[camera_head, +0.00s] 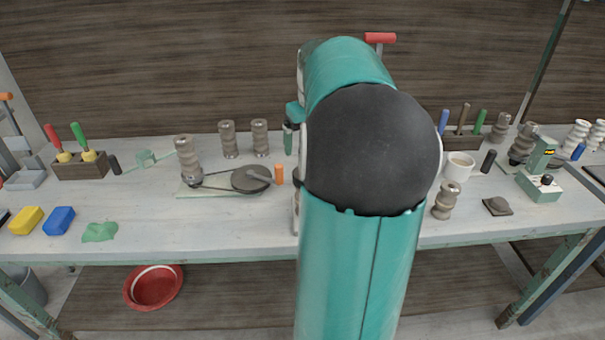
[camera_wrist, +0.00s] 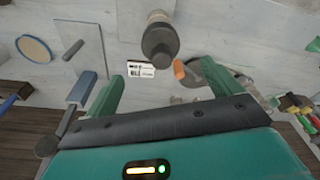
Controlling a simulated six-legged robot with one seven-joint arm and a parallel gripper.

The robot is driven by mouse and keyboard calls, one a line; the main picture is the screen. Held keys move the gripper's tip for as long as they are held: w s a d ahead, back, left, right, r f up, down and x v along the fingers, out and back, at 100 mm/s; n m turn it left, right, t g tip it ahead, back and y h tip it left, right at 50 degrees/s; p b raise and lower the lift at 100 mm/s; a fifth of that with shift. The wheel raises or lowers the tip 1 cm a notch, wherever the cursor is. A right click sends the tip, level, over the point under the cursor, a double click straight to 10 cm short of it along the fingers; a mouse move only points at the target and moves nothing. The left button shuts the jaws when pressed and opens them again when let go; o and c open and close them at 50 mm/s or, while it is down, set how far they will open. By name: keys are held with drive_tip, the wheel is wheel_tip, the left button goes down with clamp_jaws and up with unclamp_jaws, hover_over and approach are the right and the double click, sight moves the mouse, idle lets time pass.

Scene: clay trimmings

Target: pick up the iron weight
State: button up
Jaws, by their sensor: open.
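In the wrist view my gripper (camera_wrist: 184,88) is open, with its two green fingers spread wide and nothing between them. Ahead of the fingers is a dark grey, round-ended piece (camera_wrist: 160,45) with a pale section above it, cut by the top edge. I cannot tell for sure whether this is the iron weight. In the head view my arm covers the middle of the bench and hides my gripper. A small dark, flat piece with a knob (camera_head: 497,206) lies at the right front of the bench and may also be the weight.
An orange cylinder (camera_wrist: 179,69) and a white label card (camera_wrist: 140,69) lie near the fingers. A belt-and-disc device (camera_head: 250,179) stands left of my arm. A white mug (camera_head: 459,167) and ribbed piece (camera_head: 445,201) stand to its right.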

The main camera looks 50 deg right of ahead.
drive_tip(key=f, duration=0.3)
drive_tip(key=w+f, duration=0.1)
drive_tip(key=f, duration=0.5)
drive_tip(key=shift+w+d+f, duration=0.2)
drive_tip(key=shift+d, duration=0.1)
drive_tip(key=c, duration=1.9)
drive_tip(key=shift+r, duration=0.15)
clamp_jaws()
